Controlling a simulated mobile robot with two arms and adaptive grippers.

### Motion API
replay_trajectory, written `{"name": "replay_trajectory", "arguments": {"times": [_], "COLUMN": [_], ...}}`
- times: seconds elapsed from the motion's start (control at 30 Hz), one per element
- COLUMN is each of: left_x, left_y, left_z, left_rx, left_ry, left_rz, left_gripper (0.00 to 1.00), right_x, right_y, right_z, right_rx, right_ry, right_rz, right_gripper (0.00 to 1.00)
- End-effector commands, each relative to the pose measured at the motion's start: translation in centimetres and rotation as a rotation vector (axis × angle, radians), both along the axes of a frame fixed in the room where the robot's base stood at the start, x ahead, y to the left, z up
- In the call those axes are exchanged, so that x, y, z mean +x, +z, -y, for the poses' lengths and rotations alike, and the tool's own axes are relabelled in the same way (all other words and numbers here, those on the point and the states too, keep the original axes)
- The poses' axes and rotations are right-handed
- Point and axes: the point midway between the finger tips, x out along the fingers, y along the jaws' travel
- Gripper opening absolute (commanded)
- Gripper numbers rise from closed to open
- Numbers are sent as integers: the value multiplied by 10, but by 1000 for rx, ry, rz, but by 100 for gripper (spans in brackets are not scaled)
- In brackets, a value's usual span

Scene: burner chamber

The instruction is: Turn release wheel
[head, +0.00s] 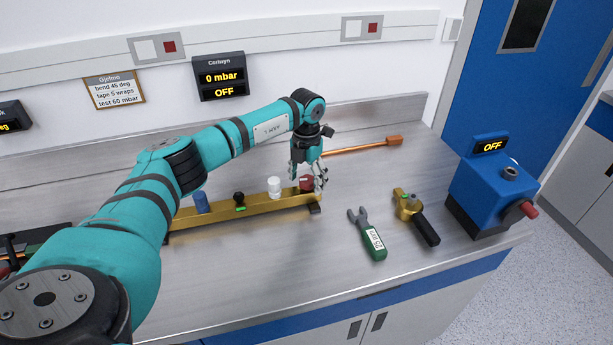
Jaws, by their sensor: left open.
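A dark red knob (306,183), which looks like the release wheel, sits on the right end of a brass bar (258,207) on the steel bench. My left gripper (320,184) is open and points down right at this knob. Its fingers hide part of the knob, and I cannot tell whether they touch it. The bar also carries a white knob (274,187), a black knob (239,198) with a green mark below it, and a blue cylinder (201,203). My right gripper is not in view.
A green tool (369,237) and a brass tool with a black handle (420,222) lie right of the bar. A copper rod (360,148) lies behind. A blue box (490,192) reads OFF at the bench's right end. The wall display (220,77) reads 0 mbar, OFF. The front bench is clear.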

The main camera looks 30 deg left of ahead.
Motion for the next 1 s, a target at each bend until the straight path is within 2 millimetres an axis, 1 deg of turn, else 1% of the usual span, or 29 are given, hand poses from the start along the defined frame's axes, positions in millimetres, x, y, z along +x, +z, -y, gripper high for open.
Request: {"name": "replay_trajectory", "arguments": {"times": [0.03,0.1,0.2,0.23,0.63,0.83,1.0], "left_x": [0,0,0,0,0,0,1], "left_y": [0,-1,-1,0,0,0,-1], "left_z": [0,0,0,0,0,0,-1], "left_rx": [0,0,0,0,0,0,-1], "left_ry": [0,0,0,0,0,-10,-62], "left_rz": [0,0,0,0,1,1,3], "left_gripper": [69,69,69,66,14,13,13], "right_x": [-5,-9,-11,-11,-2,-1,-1], "right_y": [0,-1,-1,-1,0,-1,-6], "right_z": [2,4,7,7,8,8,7], "right_rx": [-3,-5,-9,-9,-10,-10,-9], "right_ry": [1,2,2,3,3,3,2], "right_rz": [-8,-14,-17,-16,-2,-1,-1], "right_gripper": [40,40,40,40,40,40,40]}}
